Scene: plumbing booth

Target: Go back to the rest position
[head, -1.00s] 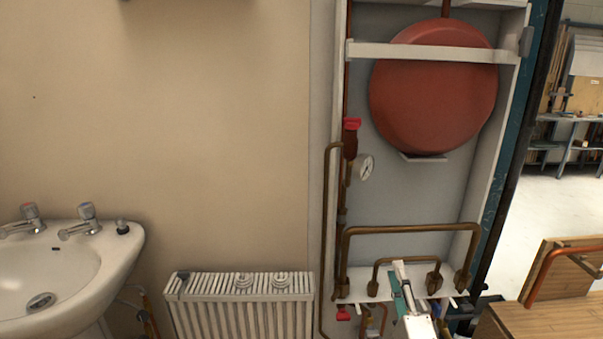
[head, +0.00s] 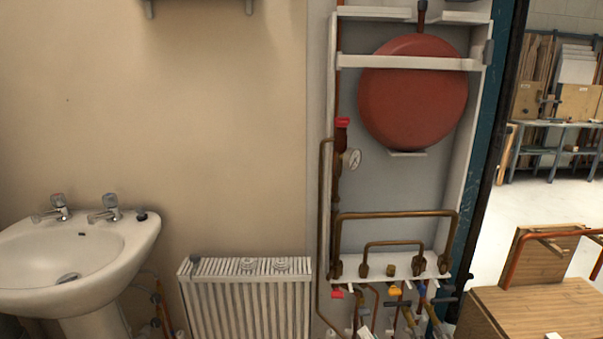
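Neither gripper shows clearly in the head view. A small pale tip (head: 366,332) shows at the bottom edge below the pipe frame; I cannot tell whether it belongs to my arm or to the fittings. The red round tank (head: 413,95) hangs in the white frame (head: 475,150). Below it are bent copper pipes (head: 395,215) and a row of valves with coloured handles (head: 395,290).
A white sink (head: 115,260) with two taps is at the left. A white radiator (head: 245,300) with two round fittings on top stands beside it. A wooden bench (head: 540,310) with an upright board is at the lower right. Open floor (head: 495,230) lies behind it.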

